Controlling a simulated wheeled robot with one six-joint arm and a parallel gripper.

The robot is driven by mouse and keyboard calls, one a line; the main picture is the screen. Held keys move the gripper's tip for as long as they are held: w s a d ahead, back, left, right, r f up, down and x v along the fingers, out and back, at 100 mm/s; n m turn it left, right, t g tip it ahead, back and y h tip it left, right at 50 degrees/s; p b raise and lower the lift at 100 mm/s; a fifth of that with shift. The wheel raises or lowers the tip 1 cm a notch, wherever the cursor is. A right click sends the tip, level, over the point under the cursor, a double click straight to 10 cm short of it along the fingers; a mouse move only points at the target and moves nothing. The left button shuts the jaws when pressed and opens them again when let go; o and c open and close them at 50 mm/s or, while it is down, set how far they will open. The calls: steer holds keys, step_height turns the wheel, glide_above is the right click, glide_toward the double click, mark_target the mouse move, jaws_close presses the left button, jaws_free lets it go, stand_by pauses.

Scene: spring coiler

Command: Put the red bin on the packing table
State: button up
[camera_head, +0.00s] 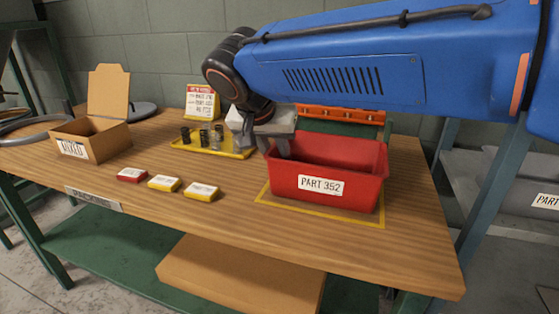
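The red bin (290,183), labelled PART 352, is on the wooden packing table (300,243), upright and within a yellow outlined square (330,217). It appears to rest on the tabletop; any small gap under it cannot be made out. My gripper (283,147) is at the bin's back left rim, pointing down, with a finger at or just inside the rim. Its other finger is not clear, so I cannot tell whether it grips the rim. My blue arm reaches in from the right above the bin.
A yellow tray (215,151) with several dark cylinders stands left of my gripper, near a sign (201,101). An open cardboard box (100,140) is at the left. Small red and yellow boxes (165,183) lie in front. An orange rail (340,114) runs behind the bin.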

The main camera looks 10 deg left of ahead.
steer(key=v, duration=0.9)
